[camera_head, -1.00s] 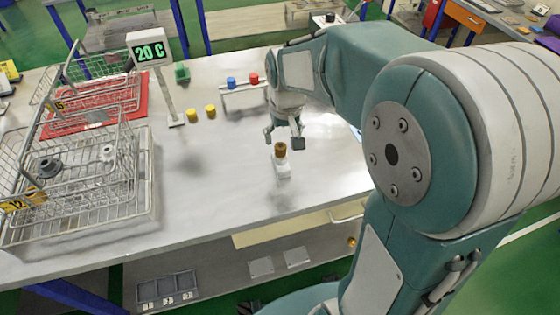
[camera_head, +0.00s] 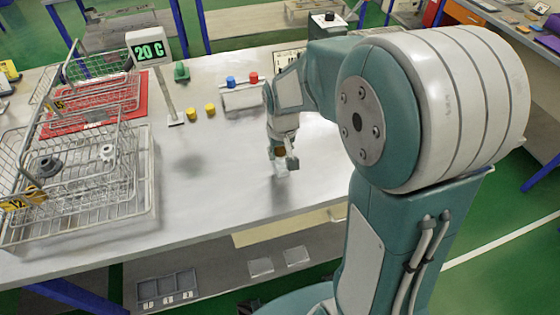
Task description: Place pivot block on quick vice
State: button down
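A small white block (camera_head: 281,170) with a brown-gold round top (camera_head: 281,152) is near the front middle of the metal table. I cannot tell whether it is the pivot block, the quick vice, or one on the other. My gripper (camera_head: 282,160) is down at it, pointing downward. Its fingers are on either side of the brown top, which partly hides behind them. At this size I cannot tell whether the fingers touch or grip it.
Wire baskets (camera_head: 95,210) with grey parts fill the table's left. A display on a post (camera_head: 150,50) reads 20 C. Two yellow knobs (camera_head: 202,110), a small stand with a blue and a red knob (camera_head: 243,98), and a green piece (camera_head: 181,71) stand behind. Table between is clear.

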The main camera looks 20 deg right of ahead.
dwell(0.4)
jog(key=shift+r, duration=0.4)
notch_tip(320, 180, up, 2)
jog(key=s+r, duration=1)
jog(key=s, duration=0.4)
